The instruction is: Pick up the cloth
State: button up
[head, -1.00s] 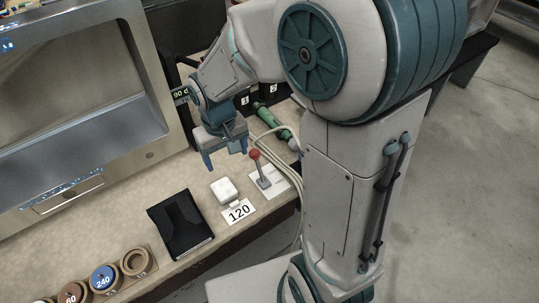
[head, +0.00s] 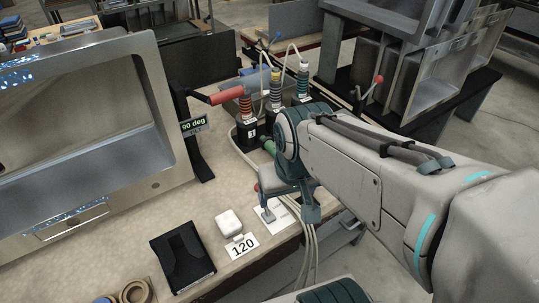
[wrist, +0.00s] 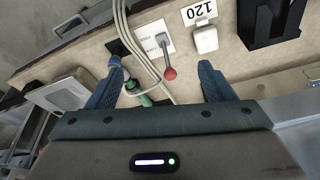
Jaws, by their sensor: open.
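I cannot clearly make out a cloth in either view. A small white padded-looking item (head: 228,223) lies on the bench behind the "120" card; it also shows at the upper right in the wrist view (wrist: 205,40). I cannot tell whether it is folded cloth or something hard. My gripper (head: 287,208) is over the bench to the right of it. In the wrist view my gripper (wrist: 160,66) has its two blue fingers apart with nothing held. A red-knobbed lever (wrist: 170,73) shows between them, its distance below unclear.
A black holder (head: 182,257) stands left of the "120" card (head: 242,246). The large metal sink (head: 95,140) fills the left. Pale cables (wrist: 135,45), a green-handled tool (wrist: 145,98) and several banded tools are near my gripper. Bare bench lies between sink and white item.

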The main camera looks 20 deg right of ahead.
aim_at(228, 223)
jog(key=u, duration=2.4)
jog(key=k, duration=0.7)
jog(key=z, duration=1.3)
jog(key=i, duration=0.5)
jog(key=u, duration=0.05)
